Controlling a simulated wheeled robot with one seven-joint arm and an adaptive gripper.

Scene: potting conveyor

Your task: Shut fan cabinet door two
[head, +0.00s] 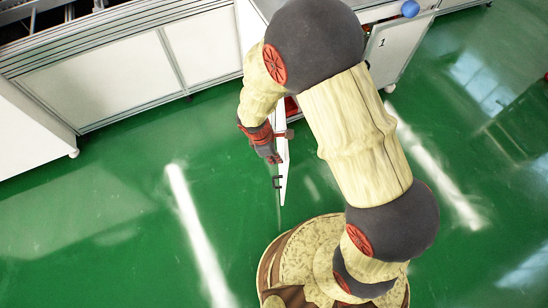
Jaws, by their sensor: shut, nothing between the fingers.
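A white cabinet door (283,168) stands swung out from the cabinet and shows nearly edge-on in the middle of the head view. A small dark handle (277,183) is on its left side near the free end. No number shows on it, so I cannot read whether it is door two. My gripper (274,160) is shut and empty, just left of this door, close to the handle. I cannot tell whether it touches the door. My arm hides the door's hinge side and most of the cabinet opening.
A white panel marked 1 (389,50) is at the upper right, with a blue ball (410,8) above it. White cabinets (110,75) under a rail frame line the upper left. The green floor (110,210) is clear at left and right.

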